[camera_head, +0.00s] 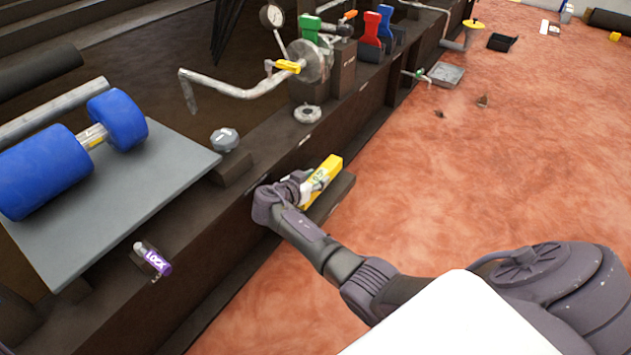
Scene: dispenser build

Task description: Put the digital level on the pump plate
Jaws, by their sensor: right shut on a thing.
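The yellow digital level (328,170) is in my right gripper (304,186), which is shut on it. The level is tilted in the picture, its far end pointing up and right, over or beside a dark ledge on the frame's side; I cannot tell whether it touches. The grey pump plate (145,190) lies to the left on the dark frame, with a blue two-part pump unit (45,170) on its left part. The plate's right part is bare. My right gripper is to the right of the plate, apart from it. My left gripper is not in view.
A grey knob (224,139) stands by the plate's right corner. A purple lock tag (158,263) hangs in front of it. A bent pipe (235,90), gauge (271,16) and valves stand farther back on the frame. The reddish floor at right is mostly clear.

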